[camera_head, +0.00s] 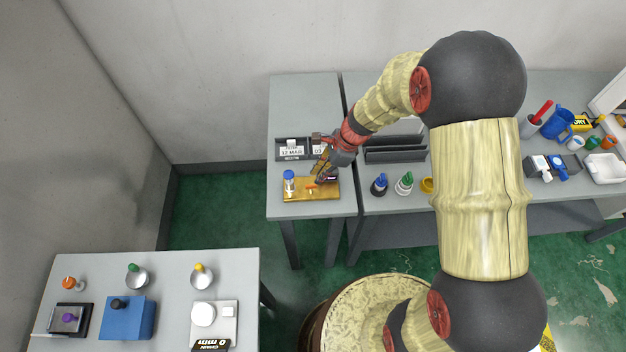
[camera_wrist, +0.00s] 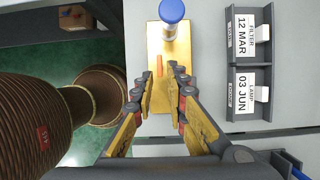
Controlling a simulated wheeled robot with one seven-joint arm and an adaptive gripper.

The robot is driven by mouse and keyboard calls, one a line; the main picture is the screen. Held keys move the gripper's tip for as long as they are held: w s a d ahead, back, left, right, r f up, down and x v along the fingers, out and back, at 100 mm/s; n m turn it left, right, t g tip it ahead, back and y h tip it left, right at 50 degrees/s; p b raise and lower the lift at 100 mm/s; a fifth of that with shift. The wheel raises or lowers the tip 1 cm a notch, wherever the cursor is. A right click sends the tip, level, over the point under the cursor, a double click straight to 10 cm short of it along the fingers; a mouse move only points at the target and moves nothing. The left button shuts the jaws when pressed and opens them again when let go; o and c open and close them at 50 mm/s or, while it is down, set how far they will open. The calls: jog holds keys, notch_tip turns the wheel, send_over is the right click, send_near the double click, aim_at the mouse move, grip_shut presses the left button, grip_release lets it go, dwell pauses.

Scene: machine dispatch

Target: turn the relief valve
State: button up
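A gold base plate (camera_head: 297,196) lies on the narrow table. At its left end stands a blue-capped upright part (camera_head: 289,181), also in the wrist view (camera_wrist: 172,12). A small orange lever (camera_head: 311,188) sits on the plate's middle; it also shows in the wrist view (camera_wrist: 159,66). I cannot tell which of these is the relief valve. My gripper (camera_head: 322,172) is over the right part of the plate. In the wrist view its fingers (camera_wrist: 160,80) are apart with nothing between them, and the lever appears just beyond the tips. The plate's right end is partly hidden.
A card holder (camera_head: 283,149) with date cards stands behind the plate; it also shows in the wrist view (camera_wrist: 250,60). Blue (camera_head: 380,185) and green (camera_head: 404,183) capped items stand on the table to the right. The narrow table's front left is clear.

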aim_at(313, 185)
jog(key=x, duration=0.6)
jog(key=shift+r, duration=0.1)
grip_shut()
jog(key=shift+n, duration=0.3)
jog(key=n+g, duration=0.1)
jog(key=n, duration=0.1)
jog(key=n+g, duration=0.1)
jog(key=n, duration=0.1)
jog(key=shift+w+a, duration=0.1)
jog(key=shift+w, duration=0.1)
jog(key=n+g+h, duration=0.1)
jog(key=n, duration=0.4)
jog(key=shift+w, duration=0.1)
jog(key=n+h, duration=0.1)
jog(key=n, duration=0.1)
jog(key=n+g, duration=0.1)
jog(key=n, duration=0.1)
jog(key=shift+a+n+h, duration=0.15)
jog(key=shift+n+h, duration=0.15)
jog(key=shift+h, duration=0.1)
jog(key=shift+w+a+r+n+g+h+b, duration=0.1)
jog(key=shift+n+g+h+b, duration=0.2)
jog(key=shift+n, duration=0.6)
jog(key=shift+n+h+b, duration=0.1)
jog(key=shift+n+h, duration=0.3)
jog(key=shift+n, duration=0.5)
